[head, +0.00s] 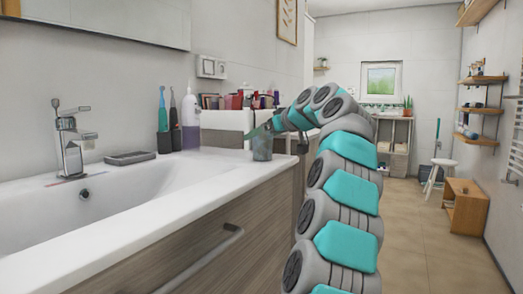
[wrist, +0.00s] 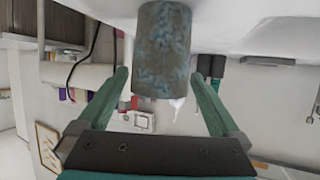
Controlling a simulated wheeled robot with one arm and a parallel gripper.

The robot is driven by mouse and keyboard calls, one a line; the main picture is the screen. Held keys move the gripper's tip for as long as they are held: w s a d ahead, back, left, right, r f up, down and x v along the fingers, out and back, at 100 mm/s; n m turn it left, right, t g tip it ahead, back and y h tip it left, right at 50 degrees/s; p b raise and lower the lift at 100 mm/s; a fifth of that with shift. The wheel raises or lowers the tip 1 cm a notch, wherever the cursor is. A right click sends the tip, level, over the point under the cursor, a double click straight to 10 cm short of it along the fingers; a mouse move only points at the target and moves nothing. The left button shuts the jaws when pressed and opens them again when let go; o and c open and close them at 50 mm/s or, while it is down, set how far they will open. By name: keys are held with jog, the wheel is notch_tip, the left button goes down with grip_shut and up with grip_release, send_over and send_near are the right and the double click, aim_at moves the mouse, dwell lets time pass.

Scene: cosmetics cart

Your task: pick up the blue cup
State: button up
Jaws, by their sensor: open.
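The blue cup (head: 262,147) is a mottled grey-blue cylinder standing upright near the front edge of the white counter. My gripper (head: 268,130) is at the cup's upper part in the head view, with the arm coming in from the right. The wrist view is upside down. There the cup (wrist: 162,45) fills the middle, and my gripper's two green fingers (wrist: 160,74) are spread, one on each side, with a gap to the cup on both sides. I cannot tell how deep the cup sits between them. The fingertips are partly hidden in the head view.
The sink (head: 110,210) and faucet (head: 70,140) are on the left. The counter left of the cup is clear.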

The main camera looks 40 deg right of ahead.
jog(key=x, duration=0.3)
jog(key=shift+w+d+f, duration=0.1)
jog(key=shift+w+f, duration=0.05)
jog(key=shift+w, duration=0.05)
jog(key=shift+c, duration=0.4)
jog(key=c, duration=1.4)
jog(key=shift+r+p, duration=0.35)
jog(key=shift+r, duration=0.15)
jog(key=shift+r+p, duration=0.7)
jog(key=shift+r, duration=0.55)
jog(key=shift+s+a+r+b, duration=0.15)
jog(key=shift+s+b, duration=0.5)
jog(key=shift+s, duration=0.65)
jog(key=shift+s+a+r+b, duration=0.1)
jog(key=shift+s+a+b, duration=0.15)
jog(key=shift+s+b, duration=0.7)
jog(key=shift+s+a+r+b, duration=0.15)
jog(key=shift+s+a+b, duration=0.1)
jog(key=shift+s, duration=1.6)
jog(key=shift+s+a+r+b, duration=0.15)
jog(key=shift+s+a+r, duration=0.05)
jog(key=shift+s, duration=1.65)
jog(key=shift+s+a+r+b, duration=0.15)
jog(key=shift+s+a+b, duration=0.1)
jog(key=shift+s, duration=1.6)
jog(key=shift+s, duration=0.1)
